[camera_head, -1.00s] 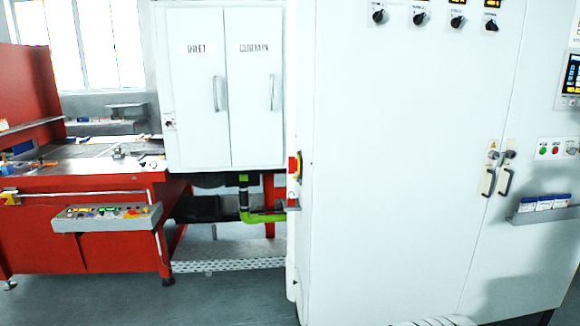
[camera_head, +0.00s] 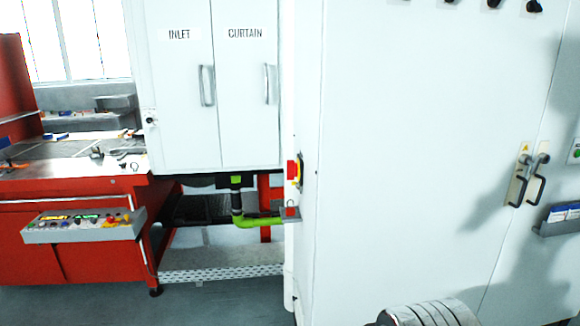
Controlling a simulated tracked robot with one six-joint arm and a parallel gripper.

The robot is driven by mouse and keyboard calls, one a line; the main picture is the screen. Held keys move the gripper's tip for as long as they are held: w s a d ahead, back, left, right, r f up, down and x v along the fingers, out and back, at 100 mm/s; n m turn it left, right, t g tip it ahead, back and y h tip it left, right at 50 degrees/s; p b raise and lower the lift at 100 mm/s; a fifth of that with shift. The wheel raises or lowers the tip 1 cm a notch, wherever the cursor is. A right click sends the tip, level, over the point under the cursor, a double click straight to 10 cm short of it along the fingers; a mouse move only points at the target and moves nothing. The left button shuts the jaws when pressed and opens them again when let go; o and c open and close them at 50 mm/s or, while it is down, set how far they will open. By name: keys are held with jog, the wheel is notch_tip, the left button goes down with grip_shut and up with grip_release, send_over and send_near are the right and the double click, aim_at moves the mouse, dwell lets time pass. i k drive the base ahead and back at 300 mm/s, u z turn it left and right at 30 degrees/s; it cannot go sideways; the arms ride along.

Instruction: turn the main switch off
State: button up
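A red and yellow switch (camera_head: 293,171) sits on the left side face of the large white cabinet (camera_head: 410,200), seen nearly edge-on. It looks like the main switch, but its handle position is too small and oblique to tell. A small red item (camera_head: 290,212) on a grey bracket is just below it. A ribbed, light-coloured rounded part, likely of my own arm, shows at the bottom edge, in front of the cabinet. My gripper is not in view.
A white cabinet with INLET and CURTAIN doors (camera_head: 215,90) hangs at left, above a green pipe (camera_head: 258,221). A red machine with a button panel (camera_head: 84,225) stands further left. Cabinet door handles (camera_head: 527,180) stick out at right. Grey floor (camera_head: 215,305) is clear at lower left.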

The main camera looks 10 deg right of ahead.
aim_at(292, 167)
jog(key=i, duration=0.3)
jog(key=k, duration=0.65)
jog(key=u, duration=0.4)
jog(key=i, duration=0.85)
jog(key=u, duration=1)
jog(key=i, duration=1.75)
